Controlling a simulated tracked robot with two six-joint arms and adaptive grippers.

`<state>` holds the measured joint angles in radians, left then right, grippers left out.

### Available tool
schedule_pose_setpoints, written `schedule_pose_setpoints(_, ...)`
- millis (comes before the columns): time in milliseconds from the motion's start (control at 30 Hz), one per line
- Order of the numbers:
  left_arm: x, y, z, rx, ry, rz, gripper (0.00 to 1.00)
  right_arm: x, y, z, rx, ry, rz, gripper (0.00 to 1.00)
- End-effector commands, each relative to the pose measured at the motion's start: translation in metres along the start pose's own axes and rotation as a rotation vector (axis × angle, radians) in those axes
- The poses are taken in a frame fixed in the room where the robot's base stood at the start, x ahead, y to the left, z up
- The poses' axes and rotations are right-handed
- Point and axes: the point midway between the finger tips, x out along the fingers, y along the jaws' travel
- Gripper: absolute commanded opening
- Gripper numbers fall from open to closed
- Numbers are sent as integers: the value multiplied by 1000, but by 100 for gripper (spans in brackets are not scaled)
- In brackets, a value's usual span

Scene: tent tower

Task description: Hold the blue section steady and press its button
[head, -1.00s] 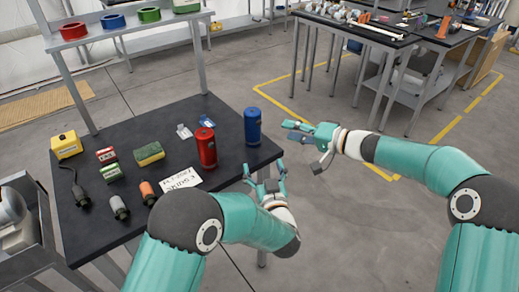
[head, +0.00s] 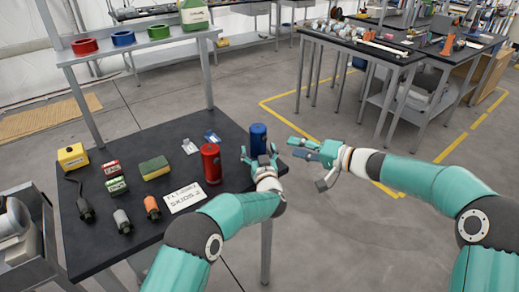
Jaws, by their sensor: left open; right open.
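The blue section (head: 258,134) is an upright blue cylinder near the right edge of the black table (head: 140,218). I cannot make out its button. My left gripper (head: 260,157) is open right in front of the blue section, with its fingers near the cylinder's lower part. I cannot tell whether they touch it, and they hide its base. My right gripper (head: 298,147) is open and empty, off the table's right side, its fingers pointing left toward the blue section with a gap between.
A red cylinder (head: 211,163) stands just left of the blue one. A white sign (head: 184,197), a sponge (head: 154,167), a yellow box (head: 73,157) and small fittings lie further left. A shelf (head: 135,47) with coloured rings stands behind. Open floor lies right of the table.

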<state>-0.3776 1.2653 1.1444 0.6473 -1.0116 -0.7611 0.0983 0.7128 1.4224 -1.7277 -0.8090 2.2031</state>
Motion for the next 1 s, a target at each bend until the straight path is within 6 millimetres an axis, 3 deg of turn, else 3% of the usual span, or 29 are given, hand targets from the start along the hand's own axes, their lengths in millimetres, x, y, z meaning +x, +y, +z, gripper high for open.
schedule_pose_setpoints(433, 7, 0, 0, -1, 0, 1, 85, 0, 0, 0, 0, 1, 0, 42)
schedule_pose_setpoints(933, 7, 0, 0, -1, 1, 1, 1, -1, 0, 0, 0, 1, 0, 42)
schedule_pose_setpoints(967, 7, 0, 0, -1, 1, 1, 0, -1, 0, 0, 0, 1, 0, 42)
schedule_pose_setpoints(1000, 7, 1, 0, -1, 1, 1, 0, -1, 0, 0, 0, 1, 0, 35)
